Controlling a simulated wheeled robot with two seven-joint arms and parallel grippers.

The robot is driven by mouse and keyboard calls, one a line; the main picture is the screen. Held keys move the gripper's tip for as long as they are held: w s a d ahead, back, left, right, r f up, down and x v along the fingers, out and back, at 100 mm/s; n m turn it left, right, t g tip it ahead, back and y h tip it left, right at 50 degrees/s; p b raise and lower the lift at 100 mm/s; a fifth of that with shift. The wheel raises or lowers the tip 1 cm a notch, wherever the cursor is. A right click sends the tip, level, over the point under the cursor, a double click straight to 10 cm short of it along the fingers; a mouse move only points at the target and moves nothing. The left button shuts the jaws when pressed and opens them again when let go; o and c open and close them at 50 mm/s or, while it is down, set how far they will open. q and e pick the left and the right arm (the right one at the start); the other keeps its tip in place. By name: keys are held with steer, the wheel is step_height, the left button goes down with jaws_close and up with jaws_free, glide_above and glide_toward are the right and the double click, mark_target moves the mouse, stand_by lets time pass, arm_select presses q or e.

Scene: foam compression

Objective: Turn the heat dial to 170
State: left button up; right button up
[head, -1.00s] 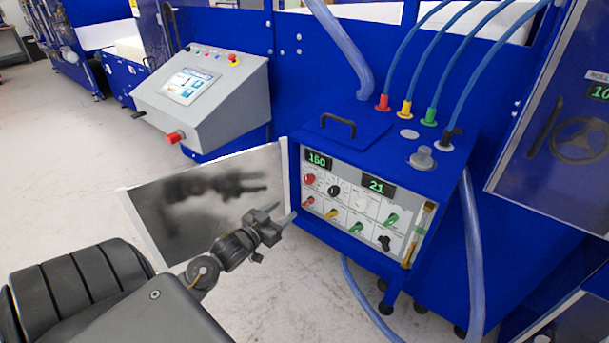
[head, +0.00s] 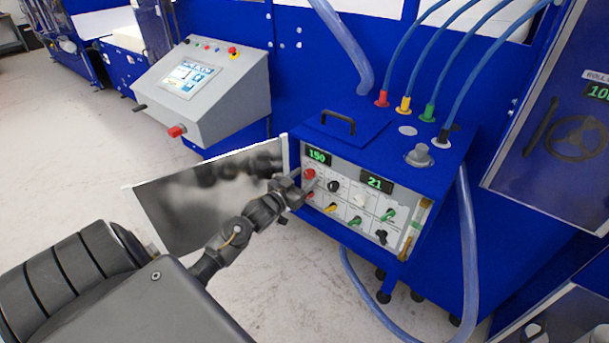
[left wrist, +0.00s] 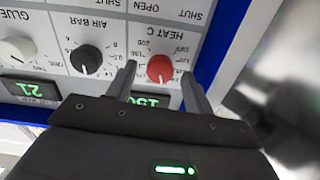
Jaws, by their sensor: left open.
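The red heat dial (left wrist: 160,68), labelled HEAT C, sits on the white panel (left wrist: 60,20), which appears upside down in the left wrist view. In the head view the red dial (head: 309,174) is at the panel's upper left, below a green display (head: 317,156) reading 150. My left gripper (head: 305,188) is in front of the panel's left side. In the left wrist view its open fingers (left wrist: 160,82) stand on either side of the red dial; whether they touch it I cannot tell. My right gripper is not in view.
A black air bar dial (left wrist: 87,58) is close beside one finger. The box's open door (head: 215,195) stands behind my left arm. A second display (head: 377,183) reads 21. Several valves and hoses surround the blue box (head: 450,180).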

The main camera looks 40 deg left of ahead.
arm_select(q)
steer(key=shift+w, duration=0.45)
steer(key=c, duration=1)
